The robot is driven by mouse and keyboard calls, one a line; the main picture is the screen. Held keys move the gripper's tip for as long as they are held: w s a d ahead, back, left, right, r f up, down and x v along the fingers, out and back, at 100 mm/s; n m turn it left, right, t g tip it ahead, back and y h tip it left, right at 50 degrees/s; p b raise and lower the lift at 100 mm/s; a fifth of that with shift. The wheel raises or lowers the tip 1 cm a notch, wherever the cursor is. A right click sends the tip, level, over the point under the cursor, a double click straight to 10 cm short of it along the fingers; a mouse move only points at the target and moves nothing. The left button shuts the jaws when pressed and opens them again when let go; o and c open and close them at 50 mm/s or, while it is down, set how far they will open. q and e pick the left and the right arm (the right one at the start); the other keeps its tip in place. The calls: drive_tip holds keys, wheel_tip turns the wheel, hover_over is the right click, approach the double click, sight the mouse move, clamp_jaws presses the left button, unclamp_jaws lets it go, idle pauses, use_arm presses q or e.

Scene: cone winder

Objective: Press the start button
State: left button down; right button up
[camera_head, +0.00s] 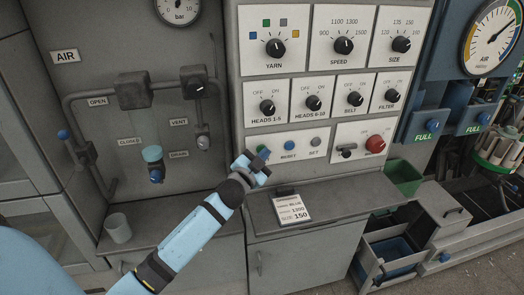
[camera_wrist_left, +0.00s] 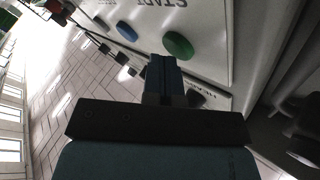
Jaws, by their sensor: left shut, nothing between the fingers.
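The start button is a round green button (camera_wrist_left: 178,44) on a pale panel, with an upside-down START label (camera_wrist_left: 163,4) above it in the left wrist view. In the head view my left gripper (camera_head: 259,165) is at the left end of the button row. My right gripper is not in view.
A blue button (camera_head: 289,146) labelled RESET and a grey button (camera_head: 315,142) sit to the right in the same row. A red knob (camera_head: 375,143) is further right. Selector knobs such as HEADS 1-5 (camera_head: 267,106) are above. A card (camera_head: 291,208) lies on the ledge below.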

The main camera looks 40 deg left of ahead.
use_arm(q)
drive_tip(key=shift+s+d, duration=0.45)
drive_tip(key=shift+d, duration=0.1)
drive_tip(key=shift+d, duration=0.1)
drive_tip(key=s+d, duration=0.3)
drive_tip(key=shift+s+d, duration=0.1)
drive_tip(key=shift+d, duration=0.2)
idle(0.8)
drive_tip(key=s+d+f+n+g+h+p, duration=0.1)
drive_tip(key=s+d+f+g, duration=0.2)
drive_tip(key=s+d+f, duration=0.2)
drive_tip(key=s+d+f+n+g+h+p, duration=0.1)
drive_tip(key=s+d+f+g+h+p, duration=0.1)
drive_tip(key=s+d+f, duration=0.3)
drive_tip(key=s+d+f+n+g+h+p, duration=0.1)
drive_tip(key=s+d+f+g, duration=0.2)
drive_tip(key=s+f, duration=0.9)
drive_tip(key=s+d, duration=0.2)
drive_tip(key=s, duration=0.1)
drive_tip(key=shift+s+d+n+g+h+p, duration=0.15)
drive_tip(key=shift+d+n+g+h+p, duration=0.1)
drive_tip(key=shift+n+g+h+p, duration=0.05)
